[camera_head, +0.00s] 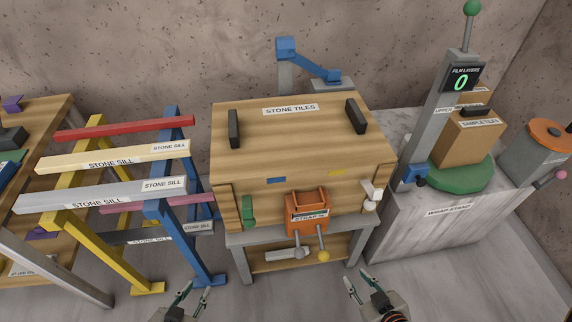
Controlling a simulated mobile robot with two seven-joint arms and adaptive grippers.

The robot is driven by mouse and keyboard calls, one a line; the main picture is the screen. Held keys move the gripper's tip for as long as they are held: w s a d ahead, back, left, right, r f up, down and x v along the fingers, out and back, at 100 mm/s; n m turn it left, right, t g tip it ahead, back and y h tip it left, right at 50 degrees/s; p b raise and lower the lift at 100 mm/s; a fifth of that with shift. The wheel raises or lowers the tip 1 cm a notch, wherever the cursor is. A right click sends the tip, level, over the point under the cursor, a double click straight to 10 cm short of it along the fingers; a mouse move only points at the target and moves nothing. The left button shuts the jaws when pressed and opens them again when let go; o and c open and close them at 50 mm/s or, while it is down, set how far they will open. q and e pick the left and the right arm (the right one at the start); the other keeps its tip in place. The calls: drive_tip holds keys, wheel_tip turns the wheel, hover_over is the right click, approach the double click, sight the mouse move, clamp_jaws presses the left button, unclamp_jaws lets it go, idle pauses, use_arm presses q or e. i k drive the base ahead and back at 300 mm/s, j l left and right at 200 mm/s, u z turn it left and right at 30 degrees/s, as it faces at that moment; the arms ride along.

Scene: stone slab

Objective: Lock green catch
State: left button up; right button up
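A green catch (248,210) sits on the front left of the wooden crate (300,135) labelled "STONE TILES". It looks upright against the crate's front; I cannot tell whether it is latched. A white catch (371,194) is at the front right of the crate. My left gripper (197,290) is at the bottom of the view, below and left of the green catch, with its fingers apart and nothing between them. My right gripper (362,279) is at the bottom right of the crate's bench, also open and empty. Neither gripper touches the crate.
An orange strap box (306,211) is on the crate's front, with two levers below it. A grey bench (240,240) carries the crate. Blue and yellow trestles with stone sills (100,197) stand left. A stone block with a wrapping stand (425,215) stands right. Floor before the bench is clear.

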sight(248, 211)
drive_tip(key=j+z, duration=0.2)
drive_tip(key=j, duration=0.25)
drive_tip(key=k+j+z, duration=0.1)
drive_tip(key=j+z, duration=0.15)
drive_tip(key=j, duration=0.25)
drive_tip(key=k+j+z, duration=0.2)
drive_tip(key=j, duration=0.25)
drive_tip(key=j+z, duration=0.2)
drive_tip(key=j, duration=0.25)
drive_tip(key=j+z, duration=0.25)
drive_tip(key=j, duration=0.35)
drive_tip(key=k+j+z, duration=0.1)
drive_tip(key=j+z, duration=0.15)
drive_tip(key=j, duration=0.3)
